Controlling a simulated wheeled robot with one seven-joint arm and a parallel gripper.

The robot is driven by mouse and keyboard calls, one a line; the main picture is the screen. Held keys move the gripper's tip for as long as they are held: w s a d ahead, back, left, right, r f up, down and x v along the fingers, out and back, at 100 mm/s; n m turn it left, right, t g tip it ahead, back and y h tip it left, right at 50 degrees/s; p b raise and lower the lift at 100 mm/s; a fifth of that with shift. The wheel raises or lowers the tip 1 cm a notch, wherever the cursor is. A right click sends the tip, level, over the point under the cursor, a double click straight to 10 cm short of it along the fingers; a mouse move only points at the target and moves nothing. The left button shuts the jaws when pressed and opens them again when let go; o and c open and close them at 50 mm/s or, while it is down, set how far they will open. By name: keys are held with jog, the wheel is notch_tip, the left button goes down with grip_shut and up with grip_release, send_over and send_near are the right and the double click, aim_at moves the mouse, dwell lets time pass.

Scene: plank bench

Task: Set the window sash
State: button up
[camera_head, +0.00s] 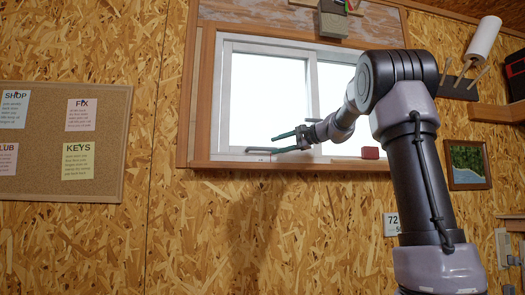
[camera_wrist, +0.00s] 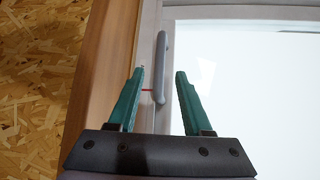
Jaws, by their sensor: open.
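The white-framed window (camera_head: 310,100) has two bright panes, a left and a right one. A grey bar handle (camera_wrist: 161,60) lies on the pale frame rail beside the glass in the wrist view. My gripper (camera_head: 273,146) is at the lower edge of the left pane, pointing left. Its green fingers (camera_wrist: 160,73) are open and apart. In the wrist view the near end of the handle shows between the fingers; I cannot tell whether it lies at their depth or beyond. A short red mark (camera_wrist: 147,90) shows beside the left finger.
A red block (camera_head: 370,153) sits on the wooden sill to the right. A grey box (camera_head: 333,20) hangs at the top of the window. A corkboard (camera_head: 60,140) is on the wall at left. A paper roll rack (camera_head: 470,75) and a picture (camera_head: 467,165) are at right.

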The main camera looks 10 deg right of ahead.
aim_at(266, 149)
jog(key=x, duration=0.6)
jog(key=shift+w+a, duration=0.2)
jog(key=shift+a, duration=0.1)
grip_shut()
jog(key=shift+f, duration=0.1)
dwell(1.0)
